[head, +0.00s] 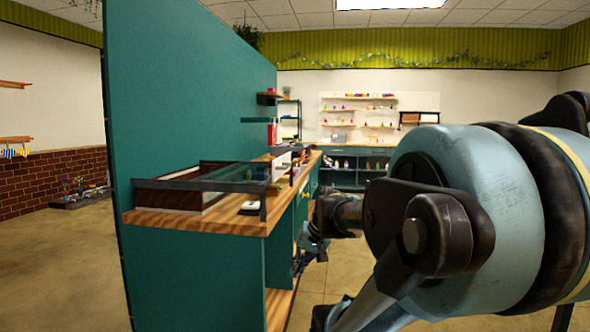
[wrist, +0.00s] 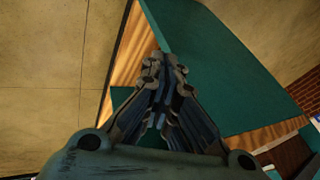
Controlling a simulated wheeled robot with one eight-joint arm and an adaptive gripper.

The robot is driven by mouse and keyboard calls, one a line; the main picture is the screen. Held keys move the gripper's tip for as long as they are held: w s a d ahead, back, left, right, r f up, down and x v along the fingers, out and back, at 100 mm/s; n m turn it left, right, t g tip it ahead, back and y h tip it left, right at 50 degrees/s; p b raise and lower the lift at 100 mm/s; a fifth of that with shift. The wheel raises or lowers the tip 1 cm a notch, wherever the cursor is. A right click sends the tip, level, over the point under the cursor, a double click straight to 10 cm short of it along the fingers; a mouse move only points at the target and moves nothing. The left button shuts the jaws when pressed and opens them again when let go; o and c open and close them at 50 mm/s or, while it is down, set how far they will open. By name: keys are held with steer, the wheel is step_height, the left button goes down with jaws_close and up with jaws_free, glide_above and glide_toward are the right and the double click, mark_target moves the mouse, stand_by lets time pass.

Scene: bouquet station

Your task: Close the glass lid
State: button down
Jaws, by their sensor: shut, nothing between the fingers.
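The glass lid (head: 238,174) is a clear pane with a dark frame in the head view. It lies roughly level over the right part of a shallow dark-rimmed case (head: 165,190) on the wooden counter (head: 195,222) and extends to the right of it. The left part of the case is uncovered. A dark upright bar (head: 263,204) stands at the lid's right end. My gripper (head: 311,255) is to the right of the counter, below its top and apart from the lid. In the wrist view its fingers (wrist: 165,68) are together and empty; the lid is not clearly visible there.
A small white item (head: 250,207) lies on the counter under the lid's right end. A tall teal partition (head: 190,90) stands behind the counter. Other items crowd the counter farther back. Open floor (head: 345,255) lies right of the counter.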

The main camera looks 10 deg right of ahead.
steer(key=w+d+r+m+t+y, duration=0.1)
steer(key=w+r+m+t+y, duration=0.15)
steer(key=w+r, duration=0.6)
steer(key=w+r+m+t+y, duration=0.25)
steer(key=w+r, duration=0.35)
steer(key=w, duration=0.6)
steer(key=w+d+r+m+t, duration=0.3)
steer(key=w+d+r+t, duration=0.15)
steer(key=w+d, duration=0.25)
steer(key=w+d+r+m+t, duration=0.3)
steer(key=w+d+r, duration=0.25)
steer(key=w, duration=0.25)
steer(key=a+f+x, duration=0.1)
steer(key=x, duration=1.1)
steer(key=shift+s+a+f+h, duration=0.3)
steer(key=shift+a+f, duration=0.05)
steer(key=shift+a, duration=0.05)
steer(key=shift+g, duration=0.25)
